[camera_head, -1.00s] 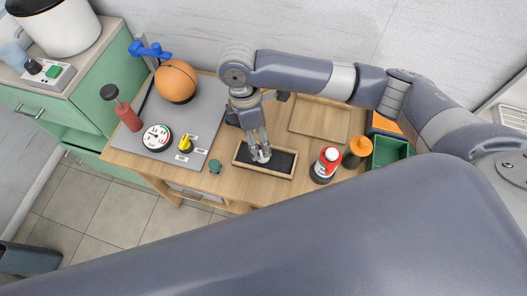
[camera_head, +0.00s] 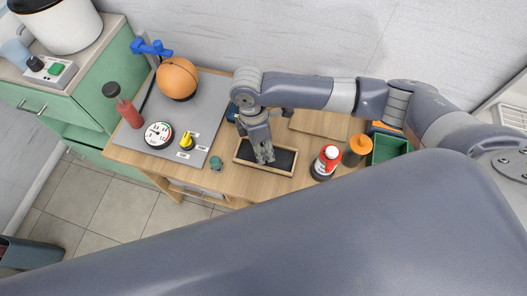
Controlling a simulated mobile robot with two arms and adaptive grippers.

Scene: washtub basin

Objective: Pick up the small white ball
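My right gripper (camera_head: 264,157) points down over a shallow wooden tray with a dark inside (camera_head: 244,158) on the workbench. Its fingers look close together at the tray's middle. I do not see the small white ball clearly now; the fingers may hide it. I cannot tell whether it is between them. My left gripper is not in view.
Right of the tray stand a red-and-white bottle (camera_head: 326,163), an orange-capped jar (camera_head: 356,150) and a green bin (camera_head: 385,150). Behind is a flat wooden tray (camera_head: 320,123). Left, a grey board (camera_head: 207,100) carries an orange ball (camera_head: 177,79) and a gauge (camera_head: 158,135).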

